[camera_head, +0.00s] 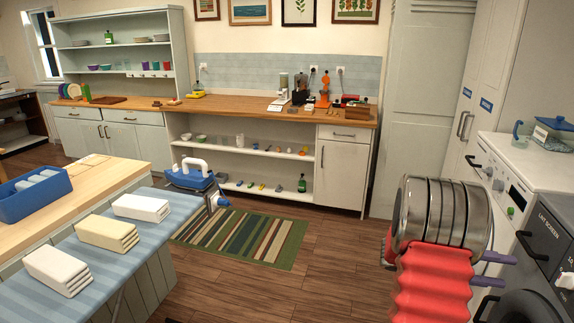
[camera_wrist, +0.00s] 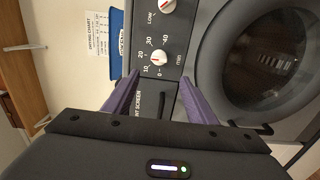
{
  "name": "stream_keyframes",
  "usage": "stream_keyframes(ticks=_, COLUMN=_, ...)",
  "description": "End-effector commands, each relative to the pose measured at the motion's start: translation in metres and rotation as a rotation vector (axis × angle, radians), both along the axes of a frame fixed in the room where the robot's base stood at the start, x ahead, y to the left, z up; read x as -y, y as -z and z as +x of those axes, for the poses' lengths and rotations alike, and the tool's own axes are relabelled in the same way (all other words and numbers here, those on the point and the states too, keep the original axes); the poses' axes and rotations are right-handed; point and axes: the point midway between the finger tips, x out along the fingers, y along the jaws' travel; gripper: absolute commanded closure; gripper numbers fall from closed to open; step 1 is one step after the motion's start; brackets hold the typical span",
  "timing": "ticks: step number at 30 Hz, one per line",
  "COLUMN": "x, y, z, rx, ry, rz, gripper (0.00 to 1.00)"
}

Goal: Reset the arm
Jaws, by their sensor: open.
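My gripper (camera_head: 509,271) is at the right of the head view, its purple fingers pointing right toward the grey dryer (camera_head: 545,240). My arm, with a red ribbed sleeve and a banded metal part, hides most of the gripper. In the wrist view my gripper (camera_wrist: 160,76) is open, with nothing between the two purple fingers. Beyond the fingers, the dryer's control panel (camera_wrist: 165,45) shows white knobs and a printed scale. The dryer's round dark door (camera_wrist: 275,60) is to the right. I cannot tell how far the fingertips are from the panel.
A white washing machine (camera_head: 510,180) stands behind the dryer, with a blue-lidded container (camera_head: 553,135) on top. An ironing board (camera_head: 110,245) with folded cloths and an iron (camera_head: 190,175) is at left. A striped rug (camera_head: 240,236) lies on the open middle floor.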

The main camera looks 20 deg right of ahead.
Motion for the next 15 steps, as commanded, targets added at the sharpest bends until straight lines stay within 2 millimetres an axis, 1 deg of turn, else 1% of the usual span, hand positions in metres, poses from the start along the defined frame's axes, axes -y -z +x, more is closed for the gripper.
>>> stream_keyframes(ticks=8, x=0.001, y=0.002, z=0.001, rx=-0.029, ry=-0.006, rz=0.037, gripper=0.48)
stream_keyframes(ticks=11, x=-0.003, y=0.016, z=-0.002, rx=-0.045, ry=0.006, rz=0.123, gripper=0.48)
stream_keyframes(ticks=15, x=-0.023, y=0.054, z=-0.018, rx=-0.052, ry=0.053, rz=0.305, gripper=0.48)
